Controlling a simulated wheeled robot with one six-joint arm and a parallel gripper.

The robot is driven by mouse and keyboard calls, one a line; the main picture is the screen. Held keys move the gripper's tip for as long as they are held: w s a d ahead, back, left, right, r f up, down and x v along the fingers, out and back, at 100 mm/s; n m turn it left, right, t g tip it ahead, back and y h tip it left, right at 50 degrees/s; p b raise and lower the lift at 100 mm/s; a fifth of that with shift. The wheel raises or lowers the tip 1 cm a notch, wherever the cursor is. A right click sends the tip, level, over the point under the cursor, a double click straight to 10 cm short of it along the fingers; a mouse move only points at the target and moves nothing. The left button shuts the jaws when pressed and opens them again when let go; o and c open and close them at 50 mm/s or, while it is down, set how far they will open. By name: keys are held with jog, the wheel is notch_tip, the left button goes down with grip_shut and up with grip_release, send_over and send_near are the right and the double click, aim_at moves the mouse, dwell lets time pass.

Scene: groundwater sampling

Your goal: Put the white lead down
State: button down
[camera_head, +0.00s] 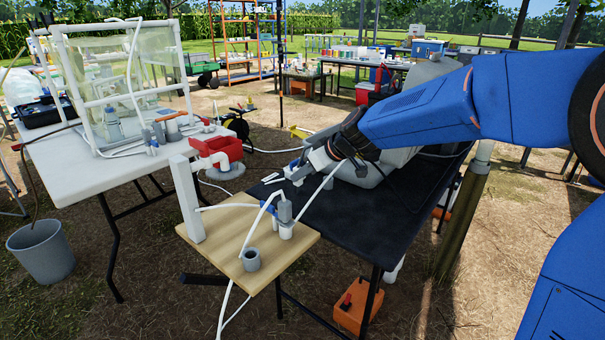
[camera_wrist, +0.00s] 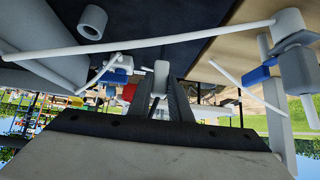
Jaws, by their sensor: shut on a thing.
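My gripper (camera_head: 316,162) is over the black table, close to its back left part, beside the pale grey case. In the wrist view its dark fingers (camera_wrist: 165,100) are shut on a white piece, which I take to be the white lead (camera_wrist: 161,76). In the head view, a thin white line (camera_head: 322,190) slants from near my gripper down to the grey and white fitting (camera_head: 285,212) on the wooden board. I cannot tell whether this line is the held lead. The held end is mostly hidden by the gripper in the head view.
The black table (camera_head: 345,235) has free room at its front. The wooden board (camera_head: 225,235) bears a white post (camera_head: 187,200) and a grey cup (camera_head: 251,259). A blue and white fitting (camera_head: 296,171) lies near my gripper. The grey case (camera_head: 385,165) stands behind.

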jog(key=shift+f, duration=0.55)
jog(key=c, duration=1.6)
grip_release()
jog(key=shift+r, duration=0.1)
jog(key=shift+r, duration=0.35)
jog(key=v, duration=1.2)
jog(key=shift+r, duration=0.15)
jog(key=s+d+f+m+h, duration=0.2)
jog(key=s+d+f+m, duration=0.1)
jog(key=s+d, duration=0.5)
jog(key=s+d+f+m+h, duration=0.2)
jog(key=s+d+f+m, duration=0.2)
jog(key=s, duration=1)
jog(key=s+d+f+m+h, duration=0.3)
jog(key=s+d+f, duration=0.4)
jog(key=s+d, duration=0.4)
jog(key=shift+s+d+g, duration=0.2)
jog(key=shift+d+g, duration=0.2)
jog(key=shift+d, duration=0.3)
